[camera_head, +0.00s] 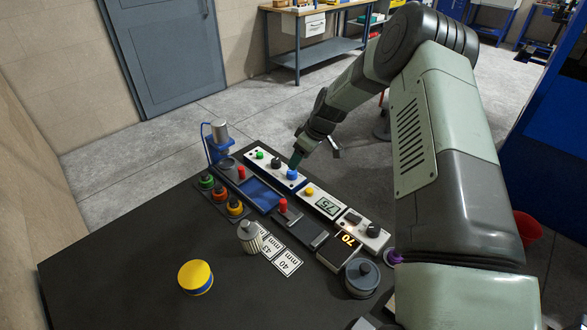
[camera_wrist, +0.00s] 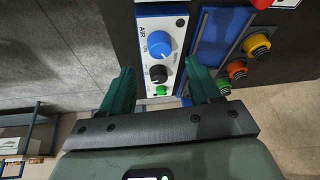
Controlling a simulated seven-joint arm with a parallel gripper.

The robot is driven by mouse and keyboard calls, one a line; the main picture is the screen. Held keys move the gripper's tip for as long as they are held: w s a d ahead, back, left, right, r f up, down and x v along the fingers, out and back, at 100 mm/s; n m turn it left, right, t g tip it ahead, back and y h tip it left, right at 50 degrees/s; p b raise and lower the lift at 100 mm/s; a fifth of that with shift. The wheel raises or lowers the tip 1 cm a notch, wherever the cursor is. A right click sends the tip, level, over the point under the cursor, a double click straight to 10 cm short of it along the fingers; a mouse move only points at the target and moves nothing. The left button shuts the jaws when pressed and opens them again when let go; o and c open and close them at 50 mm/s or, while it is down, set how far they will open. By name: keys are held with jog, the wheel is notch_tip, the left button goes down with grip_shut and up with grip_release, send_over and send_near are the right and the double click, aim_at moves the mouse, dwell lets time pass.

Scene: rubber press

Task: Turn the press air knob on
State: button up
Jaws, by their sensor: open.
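The blue air knob (camera_head: 292,174) is on a white control panel on the dark bench. In the wrist view the knob (camera_wrist: 160,45) is beside the printed words AIR and ON; its exact pointing direction is hard to tell. My gripper (camera_head: 297,159) is just above and behind the knob in the head view. In the wrist view my gripper (camera_wrist: 161,72) is open, with its two green fingers spread on either side of the panel strip. The blue knob shows just beyond the fingertips, between their lines, with nothing held.
A black knob (camera_wrist: 158,74) and a green button (camera_wrist: 160,90) share the panel. Red, green and orange buttons (camera_wrist: 237,69) stand to the right. The head view shows a yellow disc (camera_head: 196,277), a metal weight (camera_head: 249,238) and a display (camera_head: 328,206) nearby.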

aim_at(292, 174)
jog(key=x, duration=0.6)
jog(key=shift+f, duration=0.1)
jog(key=shift+c, duration=0.3)
jog(key=c, duration=1)
